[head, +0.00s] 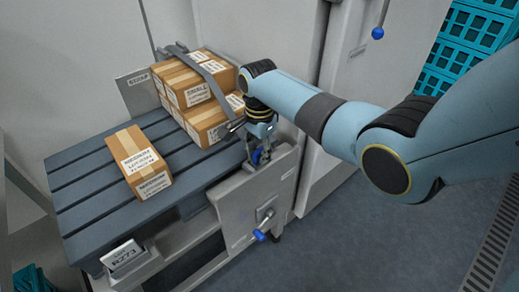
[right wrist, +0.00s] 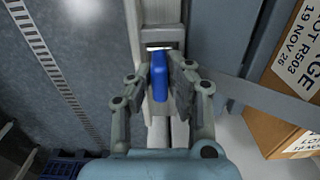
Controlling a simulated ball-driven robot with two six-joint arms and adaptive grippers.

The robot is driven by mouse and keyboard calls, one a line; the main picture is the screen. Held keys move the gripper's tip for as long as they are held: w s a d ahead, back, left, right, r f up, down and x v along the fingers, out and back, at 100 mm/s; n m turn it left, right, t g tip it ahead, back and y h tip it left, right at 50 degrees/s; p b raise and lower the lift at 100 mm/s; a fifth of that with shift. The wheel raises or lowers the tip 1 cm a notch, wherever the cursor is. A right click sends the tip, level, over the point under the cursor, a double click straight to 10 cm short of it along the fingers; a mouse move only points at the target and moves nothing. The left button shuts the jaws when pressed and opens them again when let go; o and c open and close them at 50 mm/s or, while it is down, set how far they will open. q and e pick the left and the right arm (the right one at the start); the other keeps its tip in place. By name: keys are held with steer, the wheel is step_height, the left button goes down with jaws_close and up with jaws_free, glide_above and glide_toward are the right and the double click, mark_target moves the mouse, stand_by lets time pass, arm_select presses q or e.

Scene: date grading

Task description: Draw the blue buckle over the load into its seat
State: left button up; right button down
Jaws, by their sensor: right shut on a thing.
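The blue buckle (right wrist: 159,77) is between the fingers of my right gripper (right wrist: 160,85) in the right wrist view, which are shut on it. In the head view my right gripper (head: 259,150) points down at the near right edge of the slatted bench, and only a bit of blue shows between its fingers. The load is a stack of brown cartons (head: 196,92) at the back of the bench. A grey strap (head: 214,76) crosses over the cartons. I cannot tell whether the buckle touches its seat. My left gripper is not in view.
A single carton (head: 144,163) lies on the slatted bench (head: 85,193), left of the stack. A grey panel (head: 240,205) with a blue-knobbed lever (head: 259,235) stands at the bench's right side. Teal crates (head: 468,50) stand at the upper right. The floor at right is clear.

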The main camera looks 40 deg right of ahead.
steer(key=shift+f, duration=0.1)
stand_by(0.6)
steer(key=c, duration=1.2)
jaws_free()
step_height(320, 180, up, 12)
